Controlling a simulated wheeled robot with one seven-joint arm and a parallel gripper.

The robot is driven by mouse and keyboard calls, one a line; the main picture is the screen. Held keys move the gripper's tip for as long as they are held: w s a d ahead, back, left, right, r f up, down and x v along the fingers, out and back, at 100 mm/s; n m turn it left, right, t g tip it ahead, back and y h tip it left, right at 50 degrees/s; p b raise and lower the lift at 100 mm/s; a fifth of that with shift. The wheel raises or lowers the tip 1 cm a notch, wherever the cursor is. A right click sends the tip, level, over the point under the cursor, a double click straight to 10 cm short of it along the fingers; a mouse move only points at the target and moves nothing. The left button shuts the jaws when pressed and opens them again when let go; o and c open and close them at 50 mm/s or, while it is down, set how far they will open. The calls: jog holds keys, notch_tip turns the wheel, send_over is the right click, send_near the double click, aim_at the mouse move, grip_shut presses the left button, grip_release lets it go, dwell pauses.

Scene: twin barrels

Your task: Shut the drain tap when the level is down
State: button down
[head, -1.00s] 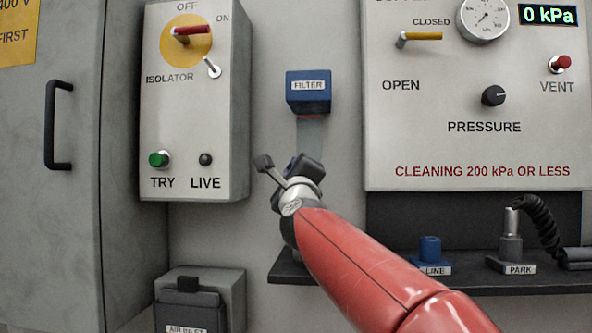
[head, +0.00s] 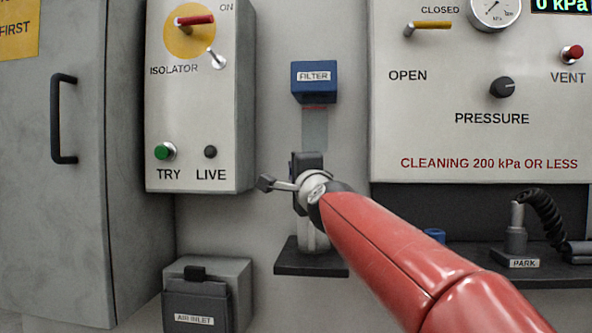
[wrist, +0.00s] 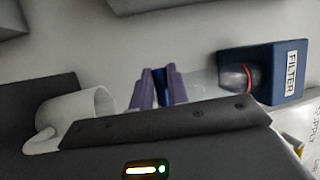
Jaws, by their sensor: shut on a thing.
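The blue FILTER housing (head: 315,82) is on the wall, with its clear bowl (head: 315,128) hanging below and a red line near the bowl's top. The housing also shows in the wrist view (wrist: 268,75), which is turned sideways, with the bowl (wrist: 200,82) beside it. My gripper (wrist: 160,88) has its purple fingers shut on a small blue part, apparently the drain tap (wrist: 163,85), at the bowl's lower end. A white cup (wrist: 78,115) lies beyond that end; it shows partly in the head view (head: 313,238). I cannot make out a liquid level or the tap's position.
A small dark shelf (head: 312,266) holds the cup. The isolator box (head: 195,100) stands left of the filter, and the CLEANING panel (head: 480,125) is right. A parked tool (head: 516,232) stands at right. My red arm crosses the lower right.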

jog(key=shift+f, duration=0.1)
dwell(0.3)
jog(key=c, duration=1.4)
grip_release()
jog(key=shift+o, duration=0.2)
jog(key=b+v, duration=0.3)
jog(key=v, duration=0.4)
jog(key=shift+s, duration=0.4)
jog(key=shift+d, duration=0.1)
jog(key=s+d+f+n+g+h+p, duration=0.2)
jog(key=s+d+f+n+g, duration=0.2)
jog(key=s+f, duration=0.5)
jog(key=s+d+f+n+g+h+p, duration=0.2)
jog(key=s+d+f+n+g, duration=0.2)
jog(key=s+d+f, duration=0.4)
jog(key=s+d+f+n+g+h+p, duration=0.2)
jog(key=s+d+f, duration=0.5)
jog(key=f, duration=1.2)
jog(key=s+n+g+h, duration=0.1)
jog(key=s+n+g, duration=0.1)
jog(key=s+g, duration=0.1)
jog(key=shift+s+n, duration=0.4)
jog(key=shift+s, duration=0.2)
